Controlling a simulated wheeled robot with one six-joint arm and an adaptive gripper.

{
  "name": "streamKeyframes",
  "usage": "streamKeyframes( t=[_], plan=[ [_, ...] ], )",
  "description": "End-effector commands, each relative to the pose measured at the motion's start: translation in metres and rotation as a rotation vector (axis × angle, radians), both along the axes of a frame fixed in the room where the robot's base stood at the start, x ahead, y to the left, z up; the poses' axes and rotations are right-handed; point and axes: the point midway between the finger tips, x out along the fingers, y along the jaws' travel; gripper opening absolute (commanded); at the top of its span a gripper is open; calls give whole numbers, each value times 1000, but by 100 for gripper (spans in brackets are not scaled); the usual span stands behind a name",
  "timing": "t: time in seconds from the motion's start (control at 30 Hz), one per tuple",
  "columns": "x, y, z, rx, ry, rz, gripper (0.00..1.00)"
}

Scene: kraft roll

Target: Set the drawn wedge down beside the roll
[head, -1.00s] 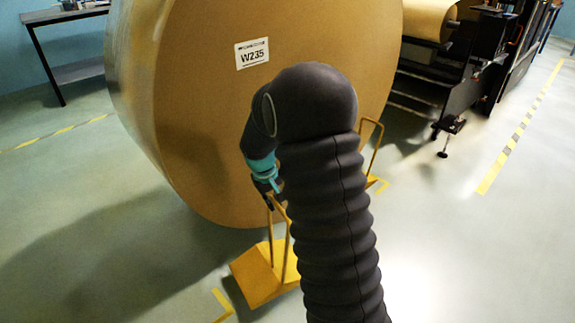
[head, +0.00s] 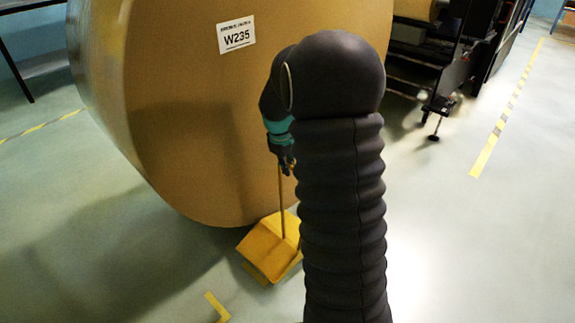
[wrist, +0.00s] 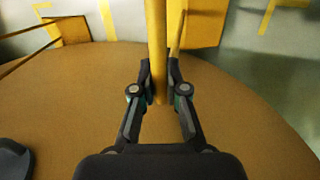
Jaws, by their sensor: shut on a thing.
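The drawn wedge (head: 270,248) is a yellow block with a tall thin handle, low in front of the roll's bottom edge in the head view. My gripper (head: 287,165) is shut on the top of its handle. The wrist view shows the yellow handle bar (wrist: 157,45) between my fingertips (wrist: 159,88), with the wedge block (wrist: 203,22) beyond. Whether the wedge touches the floor or hangs just above it, I cannot tell. The big brown kraft roll (head: 190,110) stands behind, labelled W235. My arm hides part of the roll's right side.
A second yellow wedge (wrist: 66,30) with a handle shows at the left in the wrist view. Yellow corner marks (head: 216,307) lie on the floor. Dark machinery (head: 450,60) stands at the back right. The floor at the front left and right is clear.

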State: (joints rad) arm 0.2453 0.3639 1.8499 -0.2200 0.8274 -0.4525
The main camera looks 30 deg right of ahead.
Motion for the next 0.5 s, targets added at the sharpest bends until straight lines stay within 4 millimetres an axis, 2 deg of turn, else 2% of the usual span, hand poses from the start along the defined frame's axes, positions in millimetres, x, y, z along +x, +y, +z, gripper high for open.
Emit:
streamKeyframes(
  t=[0.5],
  plan=[
    [1, 0, -39, -1, -4, 0, 0]
  ],
)
